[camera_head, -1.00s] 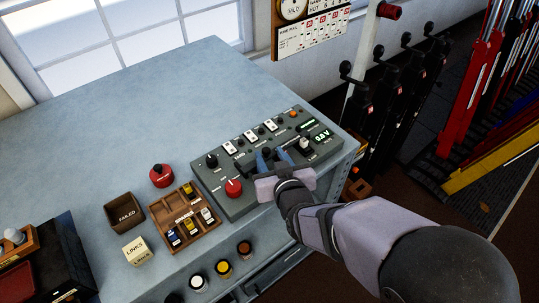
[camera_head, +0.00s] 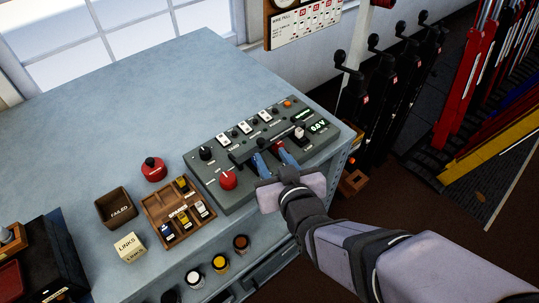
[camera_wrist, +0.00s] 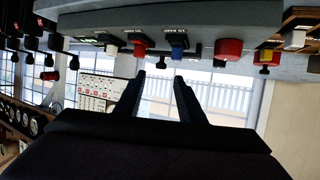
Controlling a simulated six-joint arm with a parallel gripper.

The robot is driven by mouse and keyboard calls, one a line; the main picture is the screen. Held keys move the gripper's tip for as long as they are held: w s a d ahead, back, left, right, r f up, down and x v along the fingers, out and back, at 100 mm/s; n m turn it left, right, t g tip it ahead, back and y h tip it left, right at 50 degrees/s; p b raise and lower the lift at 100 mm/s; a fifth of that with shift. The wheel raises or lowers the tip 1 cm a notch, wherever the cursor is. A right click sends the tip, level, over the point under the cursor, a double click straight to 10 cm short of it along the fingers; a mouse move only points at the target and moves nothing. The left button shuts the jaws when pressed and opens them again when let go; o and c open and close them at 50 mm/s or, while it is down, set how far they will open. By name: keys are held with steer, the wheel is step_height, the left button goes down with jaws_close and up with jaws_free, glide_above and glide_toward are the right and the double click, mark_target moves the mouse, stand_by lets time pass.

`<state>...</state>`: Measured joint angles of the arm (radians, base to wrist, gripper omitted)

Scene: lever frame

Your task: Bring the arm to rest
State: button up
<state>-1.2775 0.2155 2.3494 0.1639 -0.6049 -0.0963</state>
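My gripper (camera_head: 270,153) is at the front edge of the grey control box (camera_head: 238,200), with its two blue fingers apart and nothing seen between them. In the wrist view my gripper (camera_wrist: 160,78) also shows open, with a gap between dark fingers. That view is upside down, with the box along its top and its knobs hanging below. A long black bar (camera_head: 240,157) lies across the box top just beyond the fingertips. I cannot tell whether the fingers touch the box. The gripper hides part of the box's front.
A wooden tray (camera_head: 158,203) of small parts, a FAILED bin (camera_head: 128,224), a LINKS box (camera_head: 129,247) and a red button (camera_head: 153,168) stand left of the control box. Black levers (camera_head: 384,85) stand beyond the bench's right end. The back of the bench (camera_head: 130,100) is clear.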

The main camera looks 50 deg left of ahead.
steer(key=shift+s+d+r, duration=0.1)
steer(key=shift+d, duration=0.25)
stand_by(0.3)
steer(key=w+d+f+m+h, duration=0.35)
steer(key=w+d, duration=0.35)
steer(key=d, duration=0.4)
steer(key=w+d+f+m+h, duration=0.2)
steer(key=w+d+f+h, duration=0.2)
steer(key=w+d, duration=0.5)
steer(key=s+d+f+m+g+h, duration=0.1)
steer(key=d+f+m+h, duration=0.1)
steer(key=d, duration=0.7)
steer(key=s+d+f+m+g+h, duration=0.1)
steer(key=s+d+m, duration=0.1)
steer(key=d, duration=0.6)
steer(key=s+d+m+g+h, duration=0.2)
steer(key=s+d+m+g, duration=0.1)
steer(key=s+d, duration=0.5)
steer(key=d+m, duration=0.1)
steer(key=d, duration=0.2)
steer(key=shift+d+f, duration=0.4)
steer(key=shift+o, duration=0.6)
